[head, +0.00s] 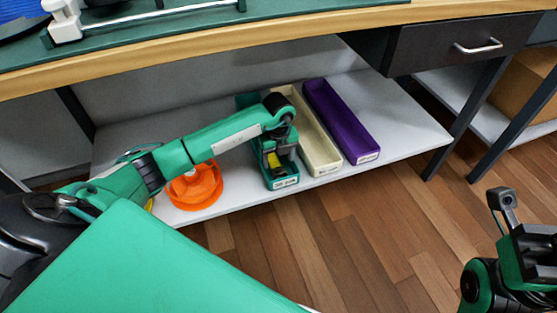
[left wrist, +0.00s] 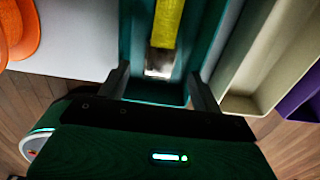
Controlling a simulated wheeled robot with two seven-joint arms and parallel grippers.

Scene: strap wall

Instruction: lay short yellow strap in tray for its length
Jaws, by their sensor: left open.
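A yellow strap (left wrist: 167,22) with a metal end piece (left wrist: 159,62) lies in the green tray (left wrist: 172,97) in the left wrist view, lengthwise along it. In the head view a bit of the yellow strap (head: 274,161) shows in the green tray (head: 285,183) on the low shelf. My left gripper (head: 281,152) is over this tray, and it also shows in the left wrist view (left wrist: 161,88). Its fingers are apart, with nothing gripped between them. The strap's far end is out of view or behind my arm. My right gripper (head: 508,222) is at the right edge, away from the shelf.
A cream tray (head: 318,150) and a purple tray (head: 341,120) stand right of the green one. An orange round reel (head: 195,190) stands to its left on the shelf (head: 400,130). The wooden tabletop edge (head: 200,39) overhangs above. The shelf's right part is clear.

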